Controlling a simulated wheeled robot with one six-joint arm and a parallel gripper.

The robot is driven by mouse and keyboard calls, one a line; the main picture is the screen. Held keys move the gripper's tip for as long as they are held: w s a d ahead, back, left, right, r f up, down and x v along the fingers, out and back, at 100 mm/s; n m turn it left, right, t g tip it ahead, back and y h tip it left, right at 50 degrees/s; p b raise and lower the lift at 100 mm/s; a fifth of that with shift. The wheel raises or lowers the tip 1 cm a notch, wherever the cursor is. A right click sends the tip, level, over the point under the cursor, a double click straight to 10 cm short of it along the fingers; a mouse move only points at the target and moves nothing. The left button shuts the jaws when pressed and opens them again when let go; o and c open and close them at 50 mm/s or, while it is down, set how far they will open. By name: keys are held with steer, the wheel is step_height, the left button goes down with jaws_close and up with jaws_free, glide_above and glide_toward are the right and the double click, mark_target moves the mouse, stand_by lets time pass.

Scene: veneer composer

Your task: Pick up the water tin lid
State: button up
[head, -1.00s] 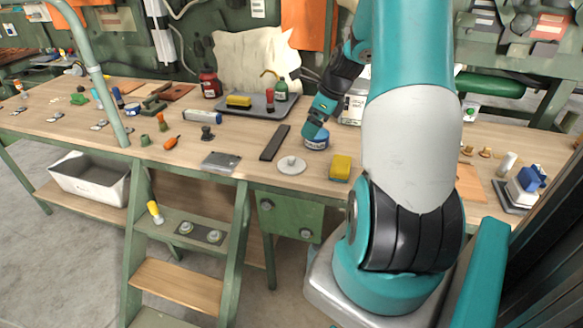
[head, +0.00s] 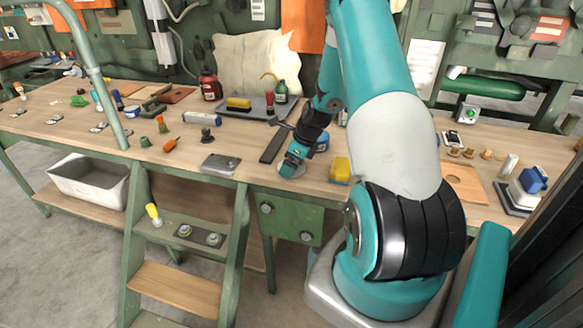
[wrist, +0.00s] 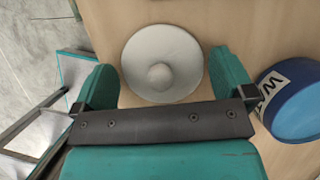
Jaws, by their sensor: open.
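The water tin lid (wrist: 150,48) is a pale grey disc with a round knob, lying on the wooden bench top. In the wrist view it sits between the two teal fingers of my gripper (wrist: 164,76), which is open, one finger on each side of it. In the head view my gripper (head: 293,164) points down over the lid and hides most of it. The blue water tin (wrist: 302,108) with a white label marked "W" stands just right of the right finger. In the head view the tin (head: 322,143) is partly behind my wrist.
A yellow block (head: 340,168) lies to the right of the lid near the front edge. A dark flat bar (head: 273,146) and a grey plate (head: 220,163) lie to its left. A dark tray (head: 252,109) is farther back.

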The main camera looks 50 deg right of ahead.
steer(key=c, duration=0.6)
